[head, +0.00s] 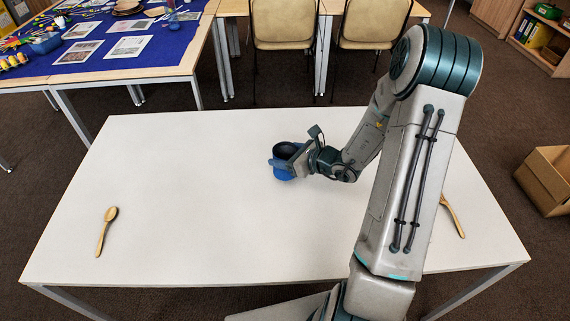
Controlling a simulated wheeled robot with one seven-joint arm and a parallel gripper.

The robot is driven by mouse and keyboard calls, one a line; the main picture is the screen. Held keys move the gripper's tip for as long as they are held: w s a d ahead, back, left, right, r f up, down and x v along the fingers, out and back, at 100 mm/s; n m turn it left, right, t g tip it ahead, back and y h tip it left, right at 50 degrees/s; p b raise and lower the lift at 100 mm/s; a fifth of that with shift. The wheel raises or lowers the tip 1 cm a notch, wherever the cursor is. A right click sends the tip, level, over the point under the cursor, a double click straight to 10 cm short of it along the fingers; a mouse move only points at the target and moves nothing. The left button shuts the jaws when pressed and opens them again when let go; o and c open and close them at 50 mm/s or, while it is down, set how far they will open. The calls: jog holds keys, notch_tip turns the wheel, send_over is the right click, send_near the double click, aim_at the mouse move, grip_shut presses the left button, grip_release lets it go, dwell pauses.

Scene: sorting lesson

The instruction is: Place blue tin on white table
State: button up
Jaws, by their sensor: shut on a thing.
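The blue tin (281,173) is a small round container with a dark open top, near the middle of the white table (180,190). My gripper (293,160) is shut on the blue tin from its right side. The tin looks upright. It is at or just above the tabletop; I cannot tell whether its base touches. My gripper's fingers hide part of the tin's right side.
A wooden spoon (106,230) lies at the table's left, and a wooden fork (452,214) lies at the right behind my arm. A cardboard box (546,180) stands on the floor at right. A blue-covered table (100,50) is at back left.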

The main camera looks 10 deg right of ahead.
jog(key=shift+f, duration=2)
jog(key=shift+f, duration=0.15)
jog(key=o, duration=1)
